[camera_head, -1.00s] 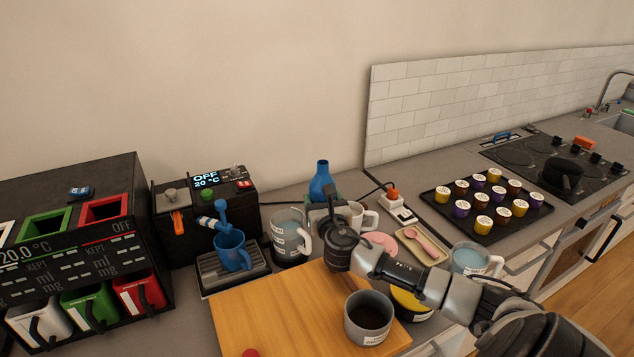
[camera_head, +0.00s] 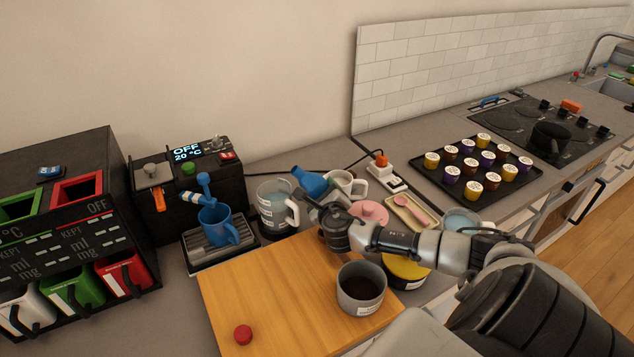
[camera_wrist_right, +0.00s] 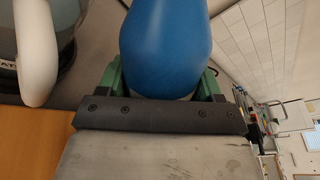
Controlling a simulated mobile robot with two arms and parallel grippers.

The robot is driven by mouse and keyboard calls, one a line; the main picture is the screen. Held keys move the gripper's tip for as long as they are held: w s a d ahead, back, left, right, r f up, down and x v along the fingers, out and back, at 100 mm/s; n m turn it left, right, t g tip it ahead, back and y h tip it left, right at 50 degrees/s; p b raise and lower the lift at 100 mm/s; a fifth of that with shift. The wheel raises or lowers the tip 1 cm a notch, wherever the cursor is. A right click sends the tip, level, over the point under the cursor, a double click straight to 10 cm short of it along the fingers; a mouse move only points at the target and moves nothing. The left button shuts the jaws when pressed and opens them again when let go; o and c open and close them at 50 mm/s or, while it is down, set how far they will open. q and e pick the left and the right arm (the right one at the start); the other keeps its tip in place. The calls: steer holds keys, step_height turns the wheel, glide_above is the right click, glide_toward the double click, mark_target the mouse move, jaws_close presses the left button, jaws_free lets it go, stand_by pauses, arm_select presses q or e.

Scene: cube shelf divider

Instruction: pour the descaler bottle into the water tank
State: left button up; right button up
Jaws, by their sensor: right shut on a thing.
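The blue descaler bottle (camera_head: 312,183) is held tilted, its neck pointing left toward the water tank (camera_head: 275,207), a clear grey vessel with a white handle. The bottle's mouth is close to the tank's upper rim; I cannot tell whether liquid flows. My right gripper (camera_head: 318,206) is shut on the bottle. In the right wrist view the bottle (camera_wrist_right: 165,45) sits between green fingers, and the tank's white handle (camera_wrist_right: 37,50) is at the left. My left gripper is not in view.
A coffee machine (camera_head: 190,175) with a blue mug (camera_head: 218,226) stands left of the tank. A white mug (camera_head: 345,186) and pink lid (camera_head: 370,213) are close on the right.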

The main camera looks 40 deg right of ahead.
mark_target(323, 179)
steer(key=n+p, duration=0.1)
steer(key=r, duration=0.1)
steer(key=r+n+g+p, duration=0.1)
steer(key=shift+s+d+r+n+p, duration=0.2)
steer(key=shift+s+n+p, duration=0.05)
steer(key=shift+n+p, duration=0.05)
steer(key=r+n+p, duration=0.1)
steer(key=p, duration=0.3)
steer(key=r+n+g+h+p, duration=0.1)
steer(key=p, duration=0.3)
steer(key=shift+w+a+n, duration=0.15)
steer(key=shift+w+n, duration=0.05)
steer(key=shift+n, duration=0.2)
steer(key=shift+f+b, duration=0.35)
steer(key=shift+b, duration=0.1)
steer(key=shift+r, duration=0.15)
steer(key=shift+n, duration=0.3)
steer(key=shift+a+r, duration=0.1)
steer(key=shift+r+n+h, duration=0.3)
steer(key=shift+r+n, duration=0.05)
steer(key=shift+n, duration=0.05)
steer(key=shift+r, duration=0.15)
stand_by(0.3)
